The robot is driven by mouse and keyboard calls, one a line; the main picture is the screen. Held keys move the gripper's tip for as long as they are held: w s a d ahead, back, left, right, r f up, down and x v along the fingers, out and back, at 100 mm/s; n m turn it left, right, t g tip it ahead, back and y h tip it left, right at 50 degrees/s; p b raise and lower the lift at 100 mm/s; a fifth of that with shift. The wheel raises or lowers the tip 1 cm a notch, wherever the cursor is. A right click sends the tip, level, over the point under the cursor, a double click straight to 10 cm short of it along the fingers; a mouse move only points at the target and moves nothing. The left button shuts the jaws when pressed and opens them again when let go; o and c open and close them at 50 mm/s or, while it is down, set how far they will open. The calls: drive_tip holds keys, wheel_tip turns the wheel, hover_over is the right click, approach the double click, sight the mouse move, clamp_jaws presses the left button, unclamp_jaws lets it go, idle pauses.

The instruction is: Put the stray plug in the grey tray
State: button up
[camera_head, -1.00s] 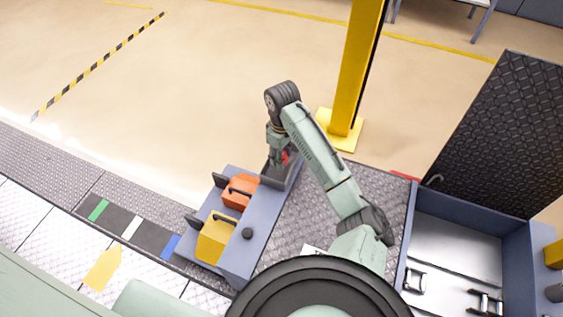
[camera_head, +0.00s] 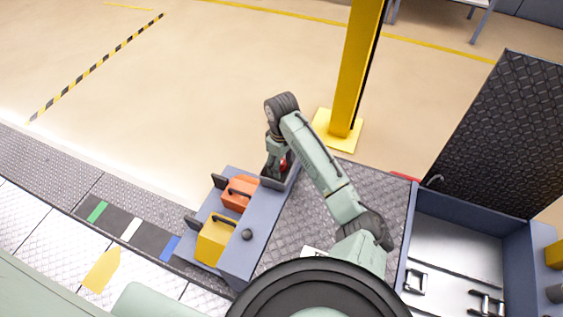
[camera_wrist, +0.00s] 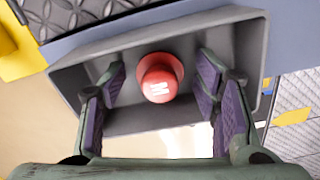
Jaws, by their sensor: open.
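The stray plug is a round red cap (camera_wrist: 158,78) with a white letter M on top. In the wrist view it sits inside the grey tray (camera_wrist: 68,82), near the tray's middle. My gripper (camera_wrist: 161,84) is open, with one finger on each side of the plug and a gap to each. In the head view, my gripper (camera_head: 281,166) is down at the grey tray (camera_head: 272,183), at the far end of the blue bench. Only a little of the red plug (camera_head: 283,164) shows there, and the arm hides part of the tray.
An orange handled case (camera_head: 238,193) and a yellow one (camera_head: 214,238) stand on the blue bench (camera_head: 240,263). A black knob (camera_head: 247,235) is beside them. A yellow post (camera_head: 350,80) rises behind my arm. An open blue bin (camera_head: 455,245) lies to the right.

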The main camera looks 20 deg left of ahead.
wheel_tip(320, 180, up, 12)
drive_tip(key=p, duration=0.3)
drive_tip(key=shift+r, duration=0.2)
